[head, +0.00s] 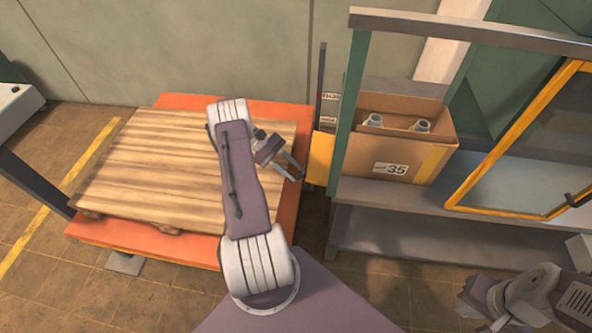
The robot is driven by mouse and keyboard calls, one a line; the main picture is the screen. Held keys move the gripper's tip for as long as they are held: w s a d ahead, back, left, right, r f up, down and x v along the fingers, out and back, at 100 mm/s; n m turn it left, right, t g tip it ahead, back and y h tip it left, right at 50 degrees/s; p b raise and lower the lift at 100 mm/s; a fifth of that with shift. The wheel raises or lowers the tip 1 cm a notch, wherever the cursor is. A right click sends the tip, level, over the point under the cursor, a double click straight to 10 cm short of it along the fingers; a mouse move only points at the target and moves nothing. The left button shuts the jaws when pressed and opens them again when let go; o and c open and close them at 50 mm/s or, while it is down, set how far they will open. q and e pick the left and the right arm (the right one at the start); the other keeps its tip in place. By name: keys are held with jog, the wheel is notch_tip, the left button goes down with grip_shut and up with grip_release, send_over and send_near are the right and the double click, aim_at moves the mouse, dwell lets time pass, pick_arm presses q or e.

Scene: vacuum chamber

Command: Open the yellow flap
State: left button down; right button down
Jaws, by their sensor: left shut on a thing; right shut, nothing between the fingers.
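The yellow flap (319,158) is a small flat yellow panel beside the green post at the left end of the shelf unit. My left gripper (300,176) reaches over the pallet from the left, with its fingertips at the flap's left edge. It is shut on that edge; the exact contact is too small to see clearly. My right gripper (472,296) is at the bottom right, in front of the shelf unit and far from the flap. It is shut and empty, and my folded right arm partly hides it.
An orange platform (289,221) carries wooden boards (150,165) to the left of the flap. A cardboard box (350,152) marked 35 stands on the grey shelf (400,205). A yellow-framed glass door (500,140) is at the right. Floor shows below the shelf.

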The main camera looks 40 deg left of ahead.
pick_arm(q)
jog(key=shift+s+a+f, duration=0.1)
jog(key=shift+a+f, duration=0.05)
jog(key=shift+f, duration=0.4)
jog(key=c, duration=1.4)
grip_release()
jog(key=shift+s, duration=0.1)
jog(key=shift+a+b, duration=0.1)
jog(key=shift+b, duration=0.2)
jog(key=b+v, duration=0.1)
jog(key=v, duration=0.6)
jog(key=shift+a, duration=0.3)
jog(key=shift+s+a+r, duration=0.2)
jog(key=shift+a+r, duration=0.25)
jog(key=shift+r, duration=0.1)
